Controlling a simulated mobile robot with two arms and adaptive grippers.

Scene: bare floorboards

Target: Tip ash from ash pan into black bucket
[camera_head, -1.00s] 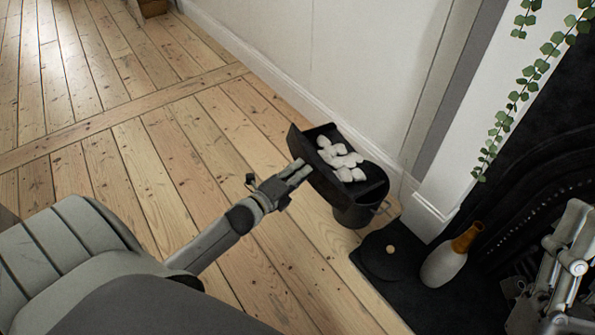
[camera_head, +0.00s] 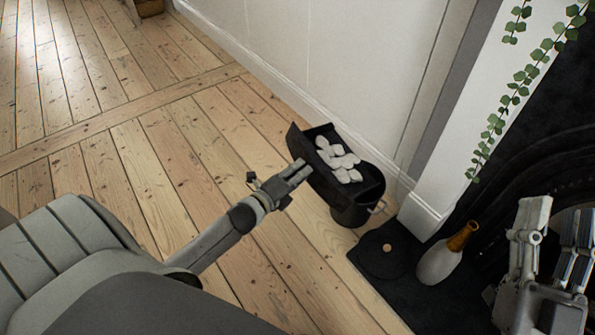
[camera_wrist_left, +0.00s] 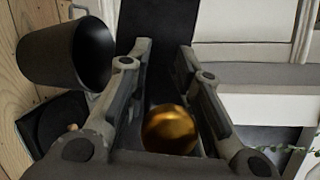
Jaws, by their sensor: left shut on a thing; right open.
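The black ash pan (camera_head: 320,178) holds several pale grey-white lumps (camera_head: 338,160). It is over the black bucket (camera_head: 352,213) and hides most of its opening; the lumps are still in the pan. My left gripper (camera_head: 304,172) is shut on the near end of the pan. In the left wrist view a brass knob (camera_wrist_left: 170,130) shows between the fingers, the dark pan (camera_wrist_left: 158,25) extends beyond them, and the bucket (camera_wrist_left: 50,58) is to the left, its mouth partly visible. My right gripper (camera_head: 556,222) is open and empty at the right edge.
A round black lid (camera_head: 384,262) with a knob lies on the dark hearth (camera_head: 405,306). A white wall and fireplace surround are behind the bucket. Bare floorboards (camera_head: 150,170) are clear at left.

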